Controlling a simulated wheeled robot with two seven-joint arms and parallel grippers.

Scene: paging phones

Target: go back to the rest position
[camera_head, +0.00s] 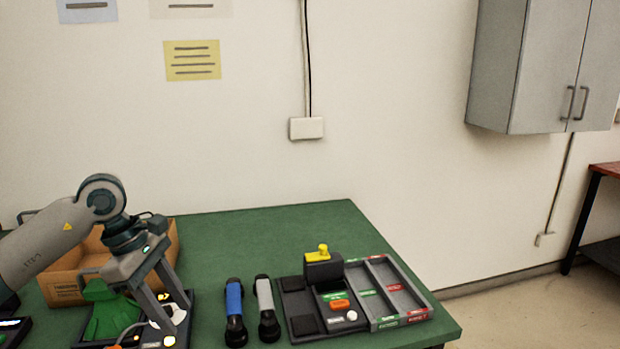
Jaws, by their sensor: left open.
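My left arm comes in from the left, and its gripper (168,312) points down over the left part of the green table (262,222). Its two fingers are spread apart with nothing seen held between them. The fingers are in front of a dark device with lit spots, which they partly hide. My right gripper is not in this view.
A cardboard box (62,287) stands behind the left gripper, with a green item (110,314) in front. A blue-and-black handset (235,303) and a grey-and-black one (265,298) lie mid-table. Right of them is a dark station (300,326) with a yellow-topped block (323,268) and a divided tray (400,300).

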